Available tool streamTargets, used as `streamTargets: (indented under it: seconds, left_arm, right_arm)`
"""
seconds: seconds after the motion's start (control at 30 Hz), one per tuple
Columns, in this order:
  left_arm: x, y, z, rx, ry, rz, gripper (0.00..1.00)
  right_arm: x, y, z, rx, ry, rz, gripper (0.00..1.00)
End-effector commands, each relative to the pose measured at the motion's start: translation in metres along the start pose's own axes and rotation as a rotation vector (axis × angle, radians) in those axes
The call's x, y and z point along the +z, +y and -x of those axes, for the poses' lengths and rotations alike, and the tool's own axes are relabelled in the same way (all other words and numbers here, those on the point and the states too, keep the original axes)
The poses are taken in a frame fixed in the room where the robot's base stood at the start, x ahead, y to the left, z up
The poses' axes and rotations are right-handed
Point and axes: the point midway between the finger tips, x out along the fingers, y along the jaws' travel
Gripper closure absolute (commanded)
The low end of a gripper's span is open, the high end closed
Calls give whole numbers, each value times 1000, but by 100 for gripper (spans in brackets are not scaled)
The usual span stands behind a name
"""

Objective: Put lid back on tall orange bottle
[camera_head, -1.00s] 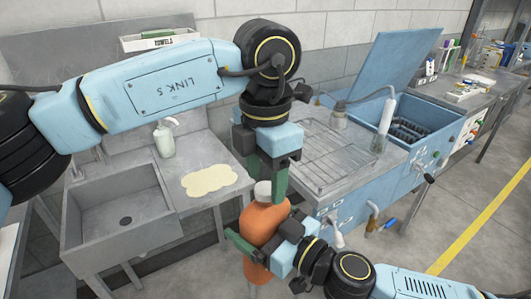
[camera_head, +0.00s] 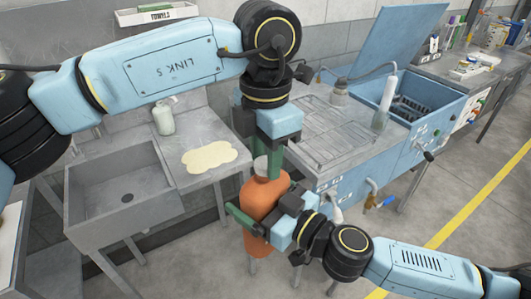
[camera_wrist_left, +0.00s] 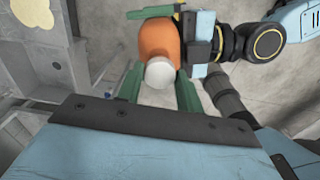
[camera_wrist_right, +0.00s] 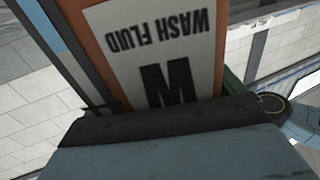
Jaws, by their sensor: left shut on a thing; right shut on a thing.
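The tall orange bottle (camera_head: 258,206) stands roughly upright in the air in front of the sink bench. My right gripper (camera_head: 252,217) is shut around its body from the right. In the right wrist view its white label (camera_wrist_right: 165,50) reads "WASH FLUID". The pale grey lid (camera_head: 261,165) is at the top of the bottle. My left gripper (camera_head: 270,166) points down from above and is shut on the lid, its green fingers at either side. In the left wrist view the lid (camera_wrist_left: 160,74) lines up with the bottle top; whether it is seated or just above is hidden.
A grey sink (camera_head: 128,197) stands at left, with a soap bottle (camera_head: 164,118) and a cream puddle (camera_head: 209,157) on the bench. A blue parts washer (camera_head: 400,120) with a wire rack (camera_head: 335,130) is behind right. The floor at right is clear.

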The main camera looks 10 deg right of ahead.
Motion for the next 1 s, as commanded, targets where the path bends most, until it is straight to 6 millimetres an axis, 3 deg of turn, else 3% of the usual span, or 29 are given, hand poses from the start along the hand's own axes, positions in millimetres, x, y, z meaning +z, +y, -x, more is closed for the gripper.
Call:
streamTargets:
  seconds: [0.07,0.1,0.27,0.53,0.67,1.0]
  left_arm:
    - [0,1,0,2,0,2,91]
    - [0,1,0,2,0,3,59]
    - [0,1,0,1,0,2,38]
    - [0,1,1,1,0,2,38]
    - [0,1,11,2,-2,3,38]
    - [1,1,80,4,-3,3,38]
  right_arm:
    - [-2,0,0,-1,4,1,69]
    - [-2,0,0,-1,4,1,69]
    - [-2,0,0,-1,4,1,69]
    - [-2,0,0,-1,4,1,69]
    - [-2,0,0,-1,4,1,69]
    - [-2,0,0,-1,4,1,69]
